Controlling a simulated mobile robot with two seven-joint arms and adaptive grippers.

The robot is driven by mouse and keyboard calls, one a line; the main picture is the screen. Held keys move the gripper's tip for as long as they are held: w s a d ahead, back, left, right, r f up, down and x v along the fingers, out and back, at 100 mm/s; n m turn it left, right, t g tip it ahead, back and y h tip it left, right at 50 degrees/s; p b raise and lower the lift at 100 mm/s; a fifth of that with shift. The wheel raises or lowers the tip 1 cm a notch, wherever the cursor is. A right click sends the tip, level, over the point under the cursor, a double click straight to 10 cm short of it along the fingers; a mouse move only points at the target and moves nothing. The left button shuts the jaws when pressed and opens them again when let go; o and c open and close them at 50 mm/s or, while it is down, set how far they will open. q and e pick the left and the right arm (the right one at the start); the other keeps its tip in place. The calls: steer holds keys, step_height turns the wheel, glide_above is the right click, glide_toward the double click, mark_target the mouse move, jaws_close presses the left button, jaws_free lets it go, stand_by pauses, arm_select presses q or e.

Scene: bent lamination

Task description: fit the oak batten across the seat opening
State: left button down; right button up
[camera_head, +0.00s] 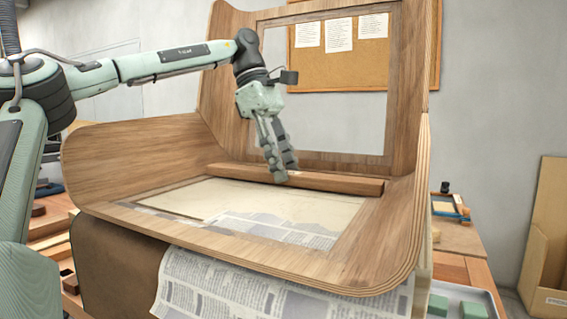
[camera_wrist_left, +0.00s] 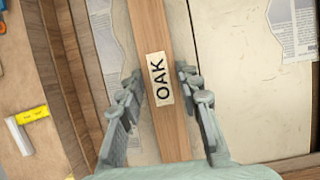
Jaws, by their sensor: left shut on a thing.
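The oak batten (camera_head: 340,183) is a long brown bar, lying lengthwise along the back side of the seat opening, near the foot of the backrest. My left gripper (camera_head: 281,174) comes down on it from above, left of its middle. I cannot tell whether the batten rests on the seat. My right gripper is out of view.
The plywood backrest (camera_head: 413,90) rises behind the batten and has its own rectangular opening. A curved side (camera_head: 135,160) rises at the left. Newspaper (camera_head: 215,285) hangs below the front edge. A tray with green blocks (camera_head: 474,309) stands at lower right.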

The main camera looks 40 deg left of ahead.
arm_select(q)
steer(key=c, duration=1)
jaws_free()
steer(key=shift+r+p, duration=0.75)
steer(key=shift+r, duration=7.3)
